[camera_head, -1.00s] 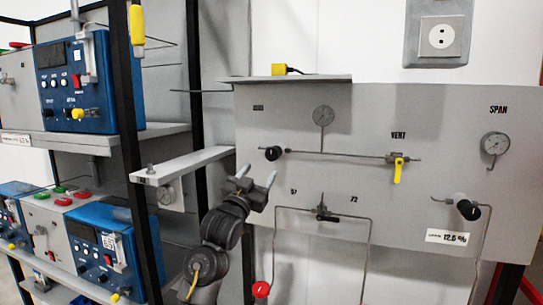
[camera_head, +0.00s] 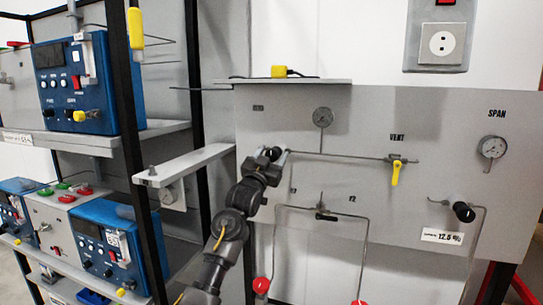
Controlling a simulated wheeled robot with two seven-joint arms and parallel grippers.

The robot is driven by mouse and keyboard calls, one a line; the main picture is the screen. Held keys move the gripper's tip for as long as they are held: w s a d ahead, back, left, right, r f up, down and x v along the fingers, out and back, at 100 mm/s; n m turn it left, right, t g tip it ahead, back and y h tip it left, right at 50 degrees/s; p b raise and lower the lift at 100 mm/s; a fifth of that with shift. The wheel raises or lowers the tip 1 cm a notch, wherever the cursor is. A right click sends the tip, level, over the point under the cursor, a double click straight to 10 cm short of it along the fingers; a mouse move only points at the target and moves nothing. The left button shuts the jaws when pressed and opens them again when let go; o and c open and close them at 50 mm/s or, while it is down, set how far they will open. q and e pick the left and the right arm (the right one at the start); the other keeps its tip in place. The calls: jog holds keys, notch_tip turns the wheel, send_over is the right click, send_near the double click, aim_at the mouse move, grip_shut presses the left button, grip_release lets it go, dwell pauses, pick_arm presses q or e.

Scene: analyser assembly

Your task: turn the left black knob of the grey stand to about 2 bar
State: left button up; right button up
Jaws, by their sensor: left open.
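The grey stand's panel (camera_head: 370,220) fills the right half of the view. Its left black knob (camera_head: 275,153) sits at the panel's upper left, on a thin horizontal pipe. My left gripper (camera_head: 272,158) is at this knob with its fingers open on either side of it. I cannot tell whether the fingers touch the knob, which they partly hide. A round gauge (camera_head: 322,117) is above and right of the knob; its needle is too small to read. My right gripper is not in view.
A yellow vent valve handle (camera_head: 395,174) and a right black knob (camera_head: 463,212) are on the panel. A span gauge (camera_head: 492,147) is at the upper right. A shelf rack with blue devices (camera_head: 72,85) and a grey ledge (camera_head: 185,165) stand on the left.

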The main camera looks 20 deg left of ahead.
pick_arm(q)
jog(key=c, duration=1)
jog(key=shift+m, duration=0.3)
